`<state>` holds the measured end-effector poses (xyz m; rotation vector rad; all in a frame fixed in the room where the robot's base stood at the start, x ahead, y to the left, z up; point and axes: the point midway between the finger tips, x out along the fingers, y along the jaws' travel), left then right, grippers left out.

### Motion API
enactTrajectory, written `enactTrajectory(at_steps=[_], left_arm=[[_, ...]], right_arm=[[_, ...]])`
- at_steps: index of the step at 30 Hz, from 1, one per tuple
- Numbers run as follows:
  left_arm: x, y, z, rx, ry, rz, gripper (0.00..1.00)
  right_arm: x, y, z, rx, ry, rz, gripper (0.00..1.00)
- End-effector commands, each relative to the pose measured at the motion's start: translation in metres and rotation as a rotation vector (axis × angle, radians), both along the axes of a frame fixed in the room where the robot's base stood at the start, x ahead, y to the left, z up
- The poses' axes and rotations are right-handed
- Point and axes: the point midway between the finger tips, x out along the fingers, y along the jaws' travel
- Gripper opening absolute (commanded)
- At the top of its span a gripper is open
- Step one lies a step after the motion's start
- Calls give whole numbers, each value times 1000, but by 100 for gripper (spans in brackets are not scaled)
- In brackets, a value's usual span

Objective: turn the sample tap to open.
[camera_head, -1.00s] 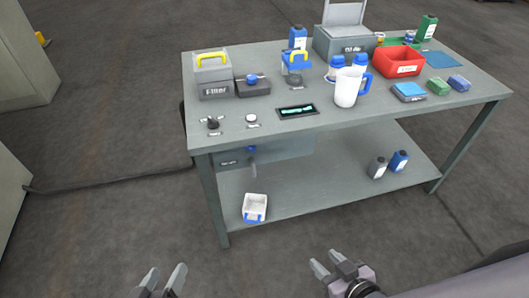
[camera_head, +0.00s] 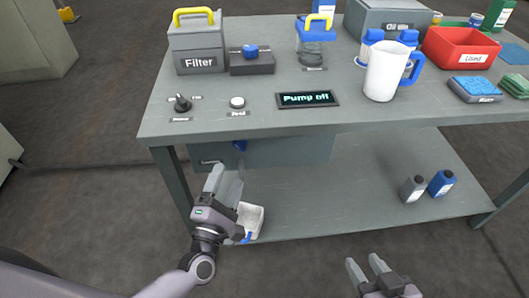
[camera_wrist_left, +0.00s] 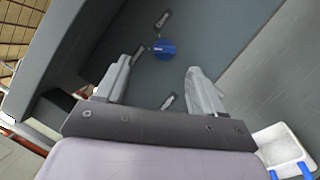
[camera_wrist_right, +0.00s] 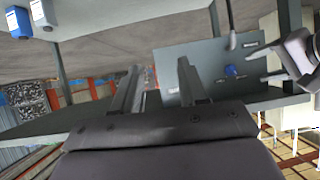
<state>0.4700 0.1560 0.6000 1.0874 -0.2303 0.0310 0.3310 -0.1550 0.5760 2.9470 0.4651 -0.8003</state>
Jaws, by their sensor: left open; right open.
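The sample tap is a blue knob (camera_head: 240,145) on the grey panel (camera_head: 290,150) under the table's front edge, partly hidden in the head view. In the left wrist view the blue knob (camera_wrist_left: 164,50) sits just beyond my fingertips, with small dark labels around it; they are too small to read. My left gripper (camera_head: 226,178) is open, empty, in front of and below the knob, apart from it. The right wrist view also shows the knob (camera_wrist_right: 230,70), beside my left gripper (camera_wrist_right: 272,66). My right gripper (camera_head: 364,262) is open and empty, low in front of the table.
A white container with blue (camera_head: 252,218) stands on the lower shelf behind my left gripper. Two bottles (camera_head: 412,189) stand further right there. On the tabletop are a dark rotary switch (camera_head: 183,103), a white button (camera_head: 237,102), a "Pump off" display (camera_head: 307,99) and a white jug (camera_head: 386,72).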

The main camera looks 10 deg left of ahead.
Motion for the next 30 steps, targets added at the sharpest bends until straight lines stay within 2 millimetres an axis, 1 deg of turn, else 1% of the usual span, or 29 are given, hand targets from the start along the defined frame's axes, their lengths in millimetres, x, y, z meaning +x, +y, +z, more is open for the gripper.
enactTrajectory(at_steps=[1, 2, 8, 18, 21, 25, 30], left_arm=[[3, 3, -8, -36, -5, 7, 68], [4, 4, -9, -56, -6, 12, 68], [13, 7, -8, -107, -13, 22, 68], [59, 5, 3, -104, -12, 21, 68], [69, 4, 5, -103, -12, 21, 68], [75, 4, 6, -104, -11, 20, 68], [77, 3, 7, -103, -10, 20, 68]], right_arm=[[0, 1, -7, 2, -3, 3, 43], [0, 2, -8, 2, -3, 4, 43], [1, 3, -7, 4, -5, 7, 43], [2, 6, -6, 6, -16, 14, 43], [2, 7, -5, 5, -20, 16, 43], [2, 7, -5, 6, -22, 17, 43], [2, 7, -4, 6, -22, 18, 43]])
